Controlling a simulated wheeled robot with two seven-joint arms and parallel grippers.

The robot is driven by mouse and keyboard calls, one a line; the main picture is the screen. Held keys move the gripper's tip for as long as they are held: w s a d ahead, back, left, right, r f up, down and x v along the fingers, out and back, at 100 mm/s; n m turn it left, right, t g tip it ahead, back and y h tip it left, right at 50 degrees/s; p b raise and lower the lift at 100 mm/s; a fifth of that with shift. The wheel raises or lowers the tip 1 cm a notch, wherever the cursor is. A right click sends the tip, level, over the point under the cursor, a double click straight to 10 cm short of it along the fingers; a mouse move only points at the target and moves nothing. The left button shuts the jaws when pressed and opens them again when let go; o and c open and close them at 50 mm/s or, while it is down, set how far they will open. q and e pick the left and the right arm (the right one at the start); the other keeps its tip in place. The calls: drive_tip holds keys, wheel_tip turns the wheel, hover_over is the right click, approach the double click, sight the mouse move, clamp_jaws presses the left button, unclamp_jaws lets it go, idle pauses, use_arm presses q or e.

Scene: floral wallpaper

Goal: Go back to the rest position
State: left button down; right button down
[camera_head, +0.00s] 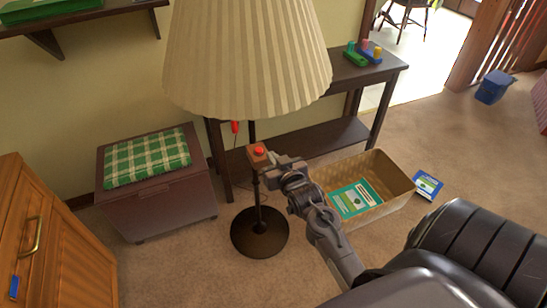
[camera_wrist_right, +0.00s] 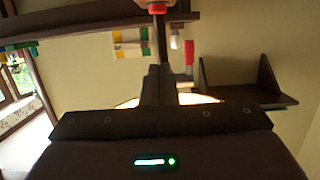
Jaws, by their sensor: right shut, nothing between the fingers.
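My right gripper (camera_head: 273,160) is shut and empty, its arm coming in from the lower right. Its closed fingers also show in the right wrist view (camera_wrist_right: 158,85), pointing at the lamp pole. The gripper is beside a small brown switch box with a red button (camera_head: 258,151) on the pole of the floor lamp. I cannot tell whether the fingers touch the box. The lamp has a pleated cream shade (camera_head: 245,60) and a round dark base (camera_head: 260,232). My left gripper is not in view.
A wicker basket (camera_head: 395,200) with a teal book inside stands right of the lamp, with a blue book (camera_head: 427,185) beside it. A dark console table (camera_head: 372,75) stands behind. A brown chest (camera_head: 160,210) with a green plaid cushion is at left.

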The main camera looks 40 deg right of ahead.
idle(0.5)
